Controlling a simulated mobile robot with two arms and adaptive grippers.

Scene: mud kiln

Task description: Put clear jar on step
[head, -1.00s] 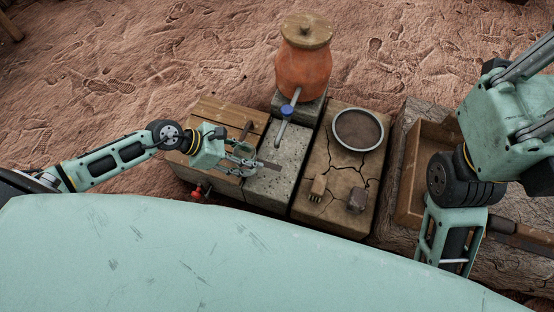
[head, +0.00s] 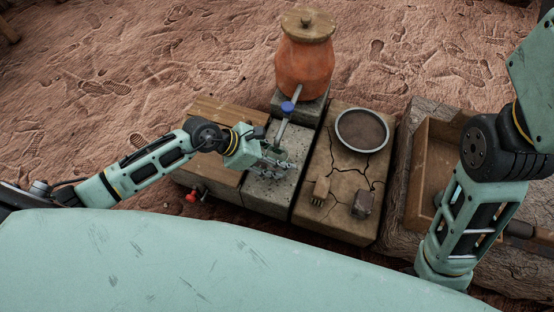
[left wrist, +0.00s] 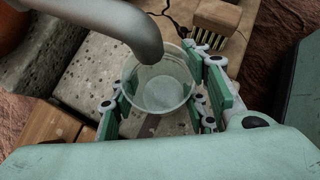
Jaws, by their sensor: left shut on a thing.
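The clear jar (left wrist: 160,88) is between the green finger pads of my left gripper (left wrist: 165,95) in the left wrist view, its open mouth facing the camera. In the head view my left gripper (head: 276,161) is over the speckled grey stone step (head: 266,192), just below the end of the spout. The jar can hardly be made out there. The grey spout (left wrist: 125,25) crosses close above the jar in the left wrist view. I cannot tell whether the jar touches the stone. My right gripper is out of view.
An orange lidded clay pot (head: 304,65) with a blue-valved spout (head: 286,110) stands behind. A cracked clay slab (head: 335,145) to the right holds a round dish (head: 362,130), a brush (head: 320,192) and a small dark block (head: 362,204). A wooden board (head: 215,115) lies left.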

